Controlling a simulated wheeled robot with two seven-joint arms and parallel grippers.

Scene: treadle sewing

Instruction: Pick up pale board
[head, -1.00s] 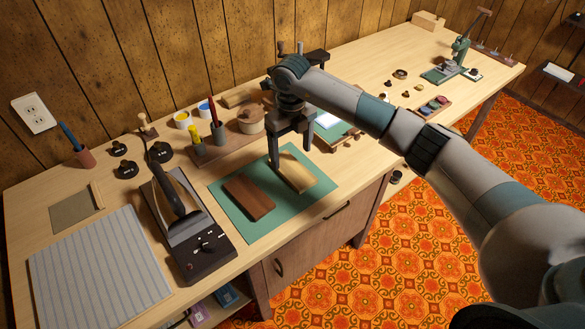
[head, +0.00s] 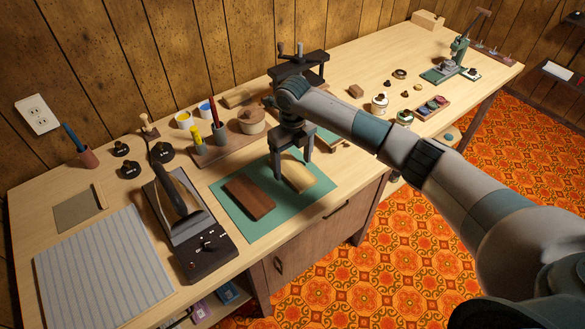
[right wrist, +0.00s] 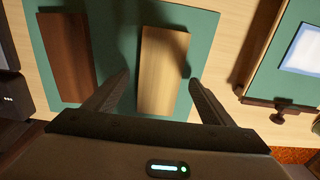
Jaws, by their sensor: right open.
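The pale board (head: 297,175) lies on a green mat (head: 240,221), beside a dark brown board (head: 249,196). My right gripper (head: 294,172) points down over the pale board, with a finger on either side of it in the picture. In the right wrist view the pale board (right wrist: 163,70) stands between the two open fingertips (right wrist: 160,80), with the dark board (right wrist: 68,55) to its left. The jaws are apart and do not touch the board there. The gripper hides the board's far end in the head view. My left gripper is not in view.
A black iron-like tool on a dark base (head: 208,252) stands left of the mat. A striped cloth (head: 102,265) lies at front left. A rack with a lidded pot (head: 251,121) and pens is behind. A black clamp (head: 299,66) stands behind my right arm.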

